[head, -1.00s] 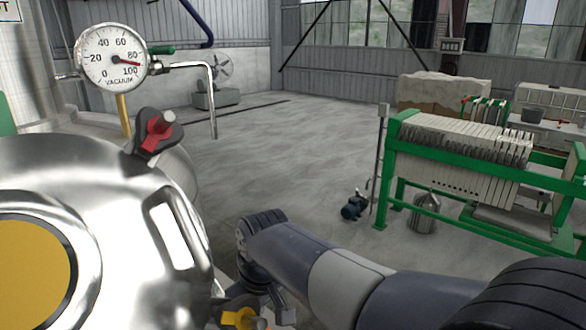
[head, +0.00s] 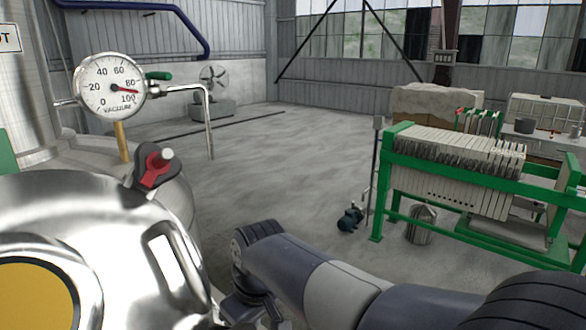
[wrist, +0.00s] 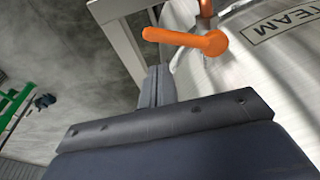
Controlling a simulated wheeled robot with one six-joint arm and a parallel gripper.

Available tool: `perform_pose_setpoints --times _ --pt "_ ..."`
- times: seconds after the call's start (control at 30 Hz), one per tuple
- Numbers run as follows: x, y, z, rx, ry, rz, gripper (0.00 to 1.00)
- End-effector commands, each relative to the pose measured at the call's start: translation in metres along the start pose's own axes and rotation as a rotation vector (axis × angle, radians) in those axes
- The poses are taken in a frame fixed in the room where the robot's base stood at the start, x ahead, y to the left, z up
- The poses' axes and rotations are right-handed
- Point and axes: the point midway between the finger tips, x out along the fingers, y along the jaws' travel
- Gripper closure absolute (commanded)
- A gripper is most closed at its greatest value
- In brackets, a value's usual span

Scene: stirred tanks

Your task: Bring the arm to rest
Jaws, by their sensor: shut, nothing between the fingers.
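My arm (head: 340,285) reaches from the lower right of the head view to the bottom middle, beside a shiny steel vessel (head: 120,215). Its far end drops out of the bottom of the head view, so the fingers do not show there. In the wrist view my gripper (wrist: 158,75) has its two dark fingers together, with nothing between them. The fingertips are in front of a brushed steel tank (wrist: 255,80) marked "TEAM", part of a longer word. An orange lever handle (wrist: 190,40) is just above and right of the fingertips. I cannot tell whether they touch anything.
A vacuum gauge (head: 110,87) and a red-and-black clamp knob (head: 155,166) stand up at the vessel. A green-framed filter press (head: 455,170) is at right, with a small pump (head: 350,217) and a steel can (head: 422,225) near it. The middle floor (head: 280,160) is clear.

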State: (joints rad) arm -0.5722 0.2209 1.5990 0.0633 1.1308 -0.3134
Motion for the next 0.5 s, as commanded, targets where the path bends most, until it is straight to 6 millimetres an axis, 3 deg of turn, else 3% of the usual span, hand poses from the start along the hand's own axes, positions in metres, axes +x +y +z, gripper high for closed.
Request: perform_pose_setpoints --times 0.17,0.3,0.5 --pt "-0.037 0.0 -0.008 0.0 0.004 0.001 1.0" --pt "0.001 0.0 0.001 0.0 -0.005 -0.001 1.0" --pt "0.024 0.0 0.005 0.0 0.0 0.0 1.0"
